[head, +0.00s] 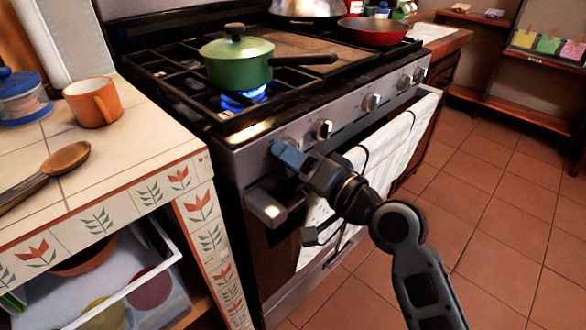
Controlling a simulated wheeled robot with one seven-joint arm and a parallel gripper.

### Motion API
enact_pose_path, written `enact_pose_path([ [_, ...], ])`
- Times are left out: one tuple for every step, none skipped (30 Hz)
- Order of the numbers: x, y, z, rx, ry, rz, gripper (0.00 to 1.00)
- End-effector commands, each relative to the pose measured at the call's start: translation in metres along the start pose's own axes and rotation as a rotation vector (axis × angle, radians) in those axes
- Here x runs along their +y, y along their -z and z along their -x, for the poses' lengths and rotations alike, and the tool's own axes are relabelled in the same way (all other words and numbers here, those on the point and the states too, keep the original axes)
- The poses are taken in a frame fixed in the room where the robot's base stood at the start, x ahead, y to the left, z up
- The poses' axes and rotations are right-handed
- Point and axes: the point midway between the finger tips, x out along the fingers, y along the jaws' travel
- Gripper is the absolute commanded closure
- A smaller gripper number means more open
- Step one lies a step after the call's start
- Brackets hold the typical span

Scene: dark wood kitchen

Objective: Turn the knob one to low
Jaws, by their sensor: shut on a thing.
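The stove (238,155) stands in the middle of the head view, with a row of knobs along its silver front panel. My gripper (280,150) is at the left end of that panel, shut on the leftmost knob (291,142). The fingers hide most of this knob, so its pointer angle cannot be read. The second knob (323,129) is just right of my gripper, apart from it. A blue flame (244,97) burns under a green lidded pot (237,64) on the front left burner.
The oven handle (266,208) with a white towel (385,137) is below my gripper. More knobs (371,102) are farther right. A tiled counter (120,150) with an orange mug (93,102) and wooden spoon (62,160) is left. The tiled floor at right is clear.

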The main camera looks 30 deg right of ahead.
Motion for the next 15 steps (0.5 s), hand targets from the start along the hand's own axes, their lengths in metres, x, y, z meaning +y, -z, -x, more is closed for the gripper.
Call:
enact_pose_path([
  [0.0039,-0.0037,-0.0002,-0.004,-0.001,0.03,0.81],
  [0.0039,-0.0035,-0.0002,-0.004,-0.001,0.049,0.81],
  [0.0038,-0.0033,-0.0002,-0.004,-0.001,0.071,0.81],
  [0.0037,-0.0031,-0.0002,-0.004,0.0,0.087,0.81],
  [0.0036,-0.003,-0.0002,-0.004,0.0,0.101,0.81],
  [0.0037,-0.0028,-0.0002,-0.004,-0.001,0.118,0.81],
  [0.0037,-0.0028,-0.0002,-0.005,-0.001,0.131,0.81],
  [0.0038,-0.0026,-0.0002,-0.005,-0.001,0.142,0.81],
  [0.0039,-0.0025,-0.0002,-0.005,-0.002,0.154,0.81],
  [0.0039,-0.0023,-0.0002,-0.004,-0.002,0.163,0.81],
  [0.0039,-0.0022,-0.0002,-0.004,-0.002,0.171,0.81],
  [0.0039,-0.0021,-0.0002,-0.004,-0.002,0.179,0.81],
  [0.0039,-0.002,-0.0002,-0.004,-0.002,0.184,0.81],
  [0.0039,-0.002,-0.0002,-0.004,-0.002,0.188,0.81],
  [0.0038,-0.0019,-0.0002,-0.005,-0.002,0.192,0.81],
])
